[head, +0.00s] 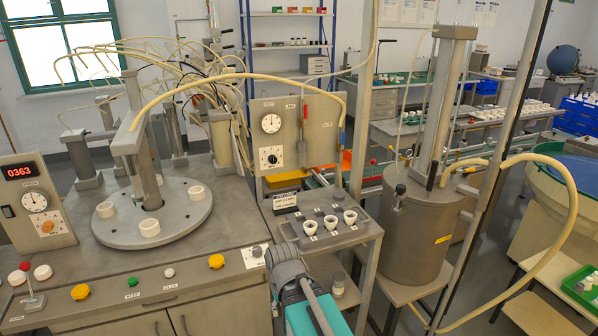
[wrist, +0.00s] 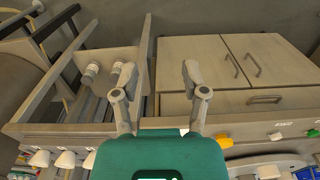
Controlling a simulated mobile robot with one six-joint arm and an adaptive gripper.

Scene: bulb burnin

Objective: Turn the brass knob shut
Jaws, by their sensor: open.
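An orange-brown, brass-like knob (head: 47,227) sits on the grey panel at the far left in the head view, below a small gauge (head: 35,201) and a red display reading 0363. Its exact turn angle is too small to read. My gripper is open and empty in the wrist view (wrist: 156,68), its two fingers apart with nothing between them. In the head view my arm is at the bottom centre, far to the right of the knob, and the fingertips are hard to make out. The knob does not show in the wrist view.
The bench (head: 190,255) carries a round plate (head: 115,232) with white rings, yellow buttons (head: 216,261) and a red-topped lever (head: 28,282). A side stand holds white cups (head: 350,217). A large metal tank (head: 410,235) with a hose stands right. Cabinet doors (wrist: 205,60) show in the wrist view.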

